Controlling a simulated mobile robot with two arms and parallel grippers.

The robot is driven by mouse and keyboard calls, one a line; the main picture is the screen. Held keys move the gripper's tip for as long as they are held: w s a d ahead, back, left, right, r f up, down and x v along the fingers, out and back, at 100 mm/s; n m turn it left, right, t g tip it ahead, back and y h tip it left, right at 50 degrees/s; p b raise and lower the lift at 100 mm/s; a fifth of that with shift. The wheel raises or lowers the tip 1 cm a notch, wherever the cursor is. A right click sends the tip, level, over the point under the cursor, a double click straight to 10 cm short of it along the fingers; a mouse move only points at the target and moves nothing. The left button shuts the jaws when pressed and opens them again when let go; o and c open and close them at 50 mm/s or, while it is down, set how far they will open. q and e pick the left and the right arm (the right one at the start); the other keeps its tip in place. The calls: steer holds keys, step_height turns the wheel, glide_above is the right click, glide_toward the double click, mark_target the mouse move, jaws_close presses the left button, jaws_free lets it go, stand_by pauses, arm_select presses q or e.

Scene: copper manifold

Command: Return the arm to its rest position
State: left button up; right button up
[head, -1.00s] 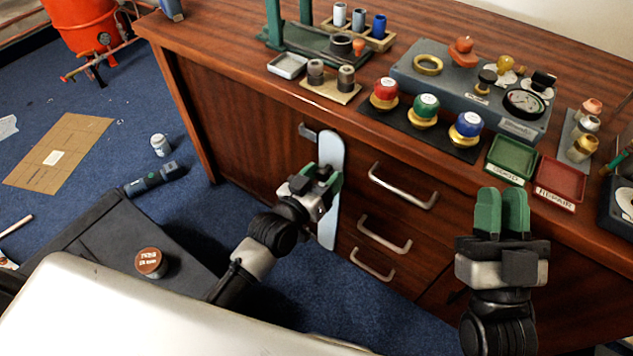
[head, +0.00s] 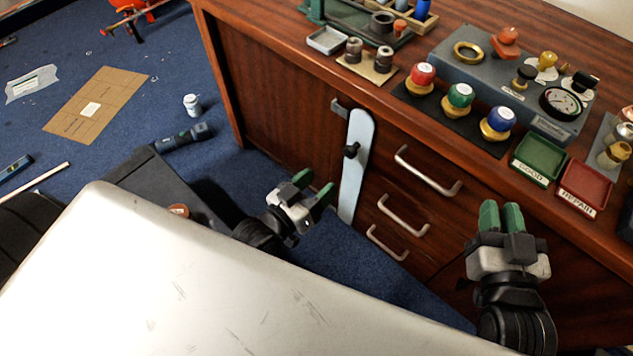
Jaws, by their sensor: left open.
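My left gripper (head: 312,191) has green finger pads and is open and empty. It hangs in front of the wooden cabinet, left of and below the pale blue upright plate (head: 357,160) with its black knob. My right gripper (head: 489,216) stands upright before the drawers at the right, its two green fingers side by side and close together. Nothing shows between them, and I cannot tell whether a narrow gap remains. Part of my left arm is hidden behind my pale body in the foreground.
The workbench (head: 290,62) carries red, green and blue capped valves, a green GOOD tray (head: 540,157) and a red REPAIR tray (head: 585,185). Drawer handles (head: 428,172) stick out from its front. A dark case (head: 150,180), a flashlight-like tool (head: 183,137) and cardboard (head: 98,105) lie at left.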

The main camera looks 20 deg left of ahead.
stand_by(0.4)
